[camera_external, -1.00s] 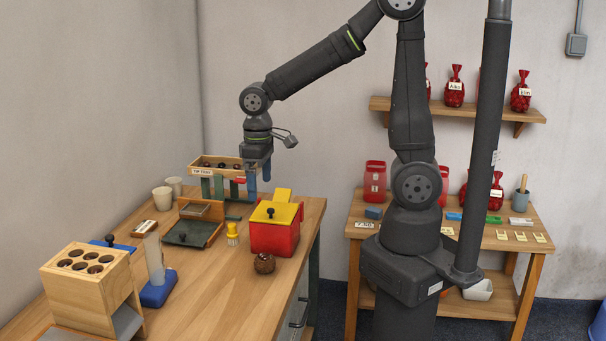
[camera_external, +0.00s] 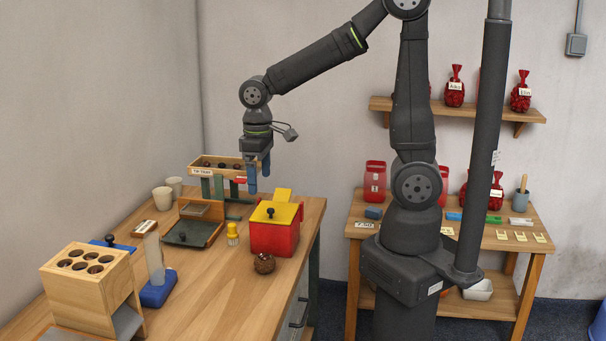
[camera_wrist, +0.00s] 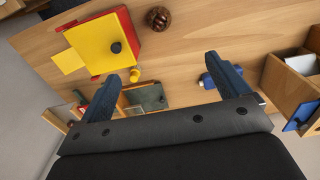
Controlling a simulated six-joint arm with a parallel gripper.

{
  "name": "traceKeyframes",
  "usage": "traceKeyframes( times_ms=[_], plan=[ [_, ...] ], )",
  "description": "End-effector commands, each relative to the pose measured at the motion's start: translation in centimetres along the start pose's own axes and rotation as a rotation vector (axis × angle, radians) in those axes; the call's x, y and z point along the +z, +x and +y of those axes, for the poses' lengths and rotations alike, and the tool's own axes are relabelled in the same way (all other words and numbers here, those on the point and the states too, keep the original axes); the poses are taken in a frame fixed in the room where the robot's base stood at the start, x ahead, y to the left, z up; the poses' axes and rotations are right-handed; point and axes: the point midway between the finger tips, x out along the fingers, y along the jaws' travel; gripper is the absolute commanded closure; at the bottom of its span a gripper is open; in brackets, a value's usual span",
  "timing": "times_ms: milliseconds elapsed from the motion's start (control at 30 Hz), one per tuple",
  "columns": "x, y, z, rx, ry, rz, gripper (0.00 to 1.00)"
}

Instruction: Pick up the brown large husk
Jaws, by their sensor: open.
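The brown large husk (camera_external: 265,263) is a round, dark brown ball on the table, just in front of the red box with the yellow lid. It also shows at the top of the wrist view (camera_wrist: 158,18), beside the red and yellow box. My gripper (camera_external: 259,184) is raised above the table behind the red box, near the tip tray. Its blue fingers are apart in the wrist view (camera_wrist: 170,72), with nothing between them. The husk is well beyond the fingertips.
The red box (camera_external: 272,238) with its yellow lid stands between my gripper and the husk. A small yellow bottle (camera_external: 233,236) stands left of it. The tip tray (camera_external: 215,165) stands on supports behind. A wooden block with holes (camera_external: 90,290) stands front left. Table around the husk is clear.

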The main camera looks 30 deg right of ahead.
Motion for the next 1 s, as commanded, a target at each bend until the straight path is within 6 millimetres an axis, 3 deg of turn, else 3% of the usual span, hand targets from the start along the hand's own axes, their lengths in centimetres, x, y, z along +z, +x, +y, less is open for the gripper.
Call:
traceKeyframes(
  times_ms=[67,367,733,1000],
  plan=[
    [0.0,0.0,0.0,0.000,0.000,0.000,0.23],
    [0.0,0.3,0.0,0.000,-0.017,-0.001,0.23],
    [0.6,6.2,-0.5,-0.001,-0.490,-0.003,0.23],
    [0.8,8.9,-0.5,-0.001,-0.600,-0.004,0.23]
  ],
)
